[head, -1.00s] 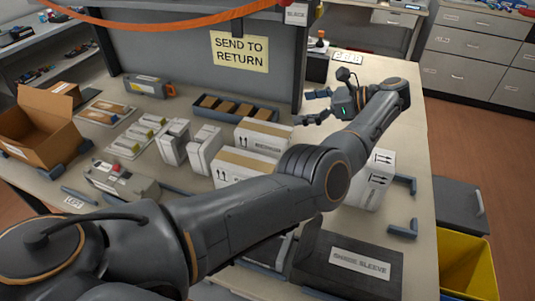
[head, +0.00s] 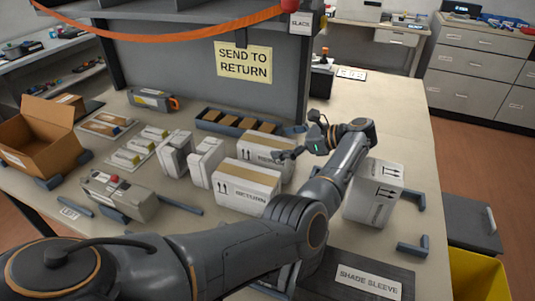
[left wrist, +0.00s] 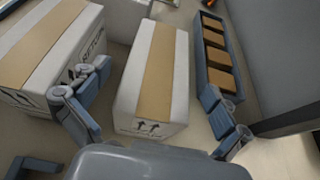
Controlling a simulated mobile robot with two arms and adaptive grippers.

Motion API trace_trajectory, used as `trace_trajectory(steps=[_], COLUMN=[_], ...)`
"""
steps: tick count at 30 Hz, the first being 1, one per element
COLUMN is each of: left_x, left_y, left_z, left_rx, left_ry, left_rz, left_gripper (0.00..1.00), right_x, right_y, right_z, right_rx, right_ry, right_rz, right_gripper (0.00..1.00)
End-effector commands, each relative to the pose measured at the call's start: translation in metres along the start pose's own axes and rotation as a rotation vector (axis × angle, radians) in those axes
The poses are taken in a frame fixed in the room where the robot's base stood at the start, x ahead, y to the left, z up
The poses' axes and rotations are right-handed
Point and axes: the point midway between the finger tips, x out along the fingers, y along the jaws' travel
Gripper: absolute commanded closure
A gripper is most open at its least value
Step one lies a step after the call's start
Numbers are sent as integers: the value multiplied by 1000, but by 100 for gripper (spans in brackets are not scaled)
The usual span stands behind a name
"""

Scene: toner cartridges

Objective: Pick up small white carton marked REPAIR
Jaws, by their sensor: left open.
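A small white carton with a tan tape strip stands behind the carton marked RETURN (head: 247,191). I take it as the REPAIR carton (head: 262,149); its label is small and partly covered by a finger. My left gripper (head: 290,141) is open at its right end. In the left wrist view, this carton (left wrist: 158,55) lies between the open fingers of the left gripper (left wrist: 156,80), one on each side, with no clear contact. The RETURN carton (left wrist: 48,45) is close beside the left finger there. My right gripper is out of view.
A dark tray with brown boxes (head: 237,124) lies behind the carton, near the right finger in the wrist view (left wrist: 201,45). Another white carton (head: 372,192) stands at the right, near my arm. Two upright white boxes (head: 190,158) stand left. The table's far right (head: 400,115) is clear.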

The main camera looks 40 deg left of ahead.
Motion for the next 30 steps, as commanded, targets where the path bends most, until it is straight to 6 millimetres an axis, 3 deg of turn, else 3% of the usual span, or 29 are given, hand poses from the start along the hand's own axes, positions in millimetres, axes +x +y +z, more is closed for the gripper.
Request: trace_trajectory(steps=[8, 17, 28, 30], left_x=[43, 48, 48, 48], left_y=[0, 0, 0, 0], left_z=[2, 0, 0, 2], left_rx=[0, -1, -1, -3], left_ry=[-2, -1, 0, -2], left_rz=[3, 0, 0, 0], left_gripper=[0, 0, 73, 73], right_x=[-18, -18, -18, -18], right_y=[2, 2, 4, 4], right_z=[-1, -1, -1, -1], right_rx=[0, 0, 0, 0], right_ry=[-2, -2, -2, -2], right_rz=[1, 2, 4, 4], right_gripper=[60, 60, 60, 60])
